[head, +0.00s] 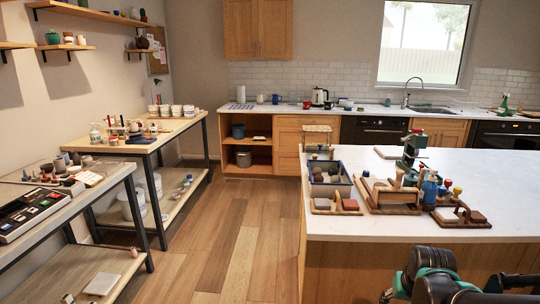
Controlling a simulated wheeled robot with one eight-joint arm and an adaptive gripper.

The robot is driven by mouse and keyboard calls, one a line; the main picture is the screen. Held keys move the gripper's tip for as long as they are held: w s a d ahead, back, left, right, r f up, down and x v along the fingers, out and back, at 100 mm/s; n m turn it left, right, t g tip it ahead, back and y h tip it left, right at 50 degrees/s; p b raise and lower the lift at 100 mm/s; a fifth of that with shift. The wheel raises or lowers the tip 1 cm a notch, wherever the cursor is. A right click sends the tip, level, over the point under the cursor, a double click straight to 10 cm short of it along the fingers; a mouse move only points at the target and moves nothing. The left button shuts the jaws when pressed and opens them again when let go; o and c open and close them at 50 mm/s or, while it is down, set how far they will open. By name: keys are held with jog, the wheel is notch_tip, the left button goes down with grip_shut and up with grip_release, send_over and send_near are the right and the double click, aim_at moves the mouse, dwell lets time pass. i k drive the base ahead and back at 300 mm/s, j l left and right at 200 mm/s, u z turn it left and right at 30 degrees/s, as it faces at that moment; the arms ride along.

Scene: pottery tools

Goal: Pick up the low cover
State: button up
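I cannot tell for certain which object is the low cover. A pale flat square piece (101,284) lies on the lower shelf of the near left table, but I cannot tell whether it is a cover. My arm, dark with teal parts, shows at the bottom right, in front of the white-topped island. The end of my gripper (387,296) seems to show only partly at the bottom edge, and its fingers are not clear. Nothing held is visible.
Two left tables hold tools, a control box (35,212) and jars. The wooden floor (220,240) between tables and island is clear.

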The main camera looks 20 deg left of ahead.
aim_at(323, 151)
jog(key=u, duration=0.35)
jog(key=i+j+z, duration=0.1)
jog(key=j, duration=0.25)
jog(key=i+j, duration=0.25)
jog(key=j, duration=0.15)
jog(key=i+j+z, duration=0.15)
jog(key=j, duration=0.2)
jog(key=i+j+z, duration=0.1)
jog(key=j, duration=0.3)
jog(key=i+j, duration=0.15)
jog(key=j, duration=0.25)
jog(key=i+j+z, duration=0.15)
jog(key=j, duration=0.25)
